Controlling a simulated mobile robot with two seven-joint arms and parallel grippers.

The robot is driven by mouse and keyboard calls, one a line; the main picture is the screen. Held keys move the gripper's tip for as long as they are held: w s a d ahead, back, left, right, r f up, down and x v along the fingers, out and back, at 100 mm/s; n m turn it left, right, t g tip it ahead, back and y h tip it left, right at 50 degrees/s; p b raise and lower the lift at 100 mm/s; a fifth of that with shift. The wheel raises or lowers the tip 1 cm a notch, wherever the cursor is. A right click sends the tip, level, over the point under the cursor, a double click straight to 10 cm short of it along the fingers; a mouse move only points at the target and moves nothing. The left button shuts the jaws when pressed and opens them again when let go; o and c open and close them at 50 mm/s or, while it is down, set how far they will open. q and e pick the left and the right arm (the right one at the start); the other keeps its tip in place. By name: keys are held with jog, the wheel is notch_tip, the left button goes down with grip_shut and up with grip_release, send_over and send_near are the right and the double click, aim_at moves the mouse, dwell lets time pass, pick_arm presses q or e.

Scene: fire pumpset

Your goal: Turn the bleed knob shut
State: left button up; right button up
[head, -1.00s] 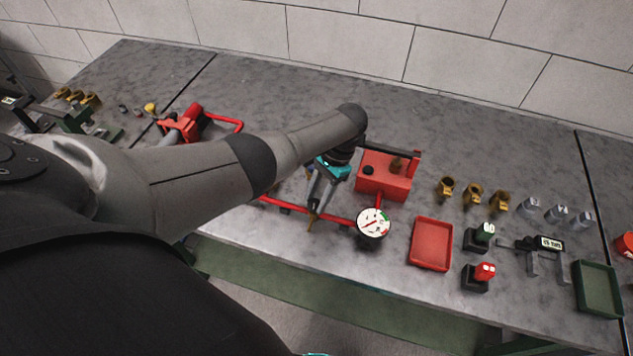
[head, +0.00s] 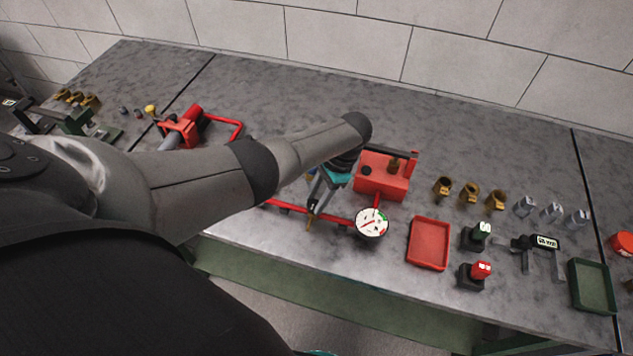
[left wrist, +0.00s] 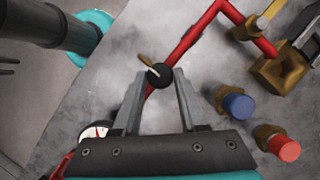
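The bleed knob (left wrist: 160,75) looks like a small black round knob beside a short brass lever or stem, near the red pipe in the left wrist view. My left gripper (left wrist: 162,74) has one finger on each side of it, and both fingertips look in contact with it. In the head view my left gripper (head: 312,208) points down at the front red pipe (head: 335,217), left of the white dial gauge (head: 371,222). The knob itself is hidden by the fingers there; a brass tip shows just below them.
A red pump box (head: 383,180) stands behind the gauge. A red tray (head: 429,243) lies to the right, with brass fittings (head: 470,192) behind it. A blue cap (left wrist: 238,106) and a red cap (left wrist: 284,148) sit close right of my left fingers.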

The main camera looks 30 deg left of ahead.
pick_arm(q)
jog(key=o, duration=0.5)
jog(key=p+v, duration=0.1)
jog(key=v, duration=1.4)
jog(key=shift+r, duration=0.1)
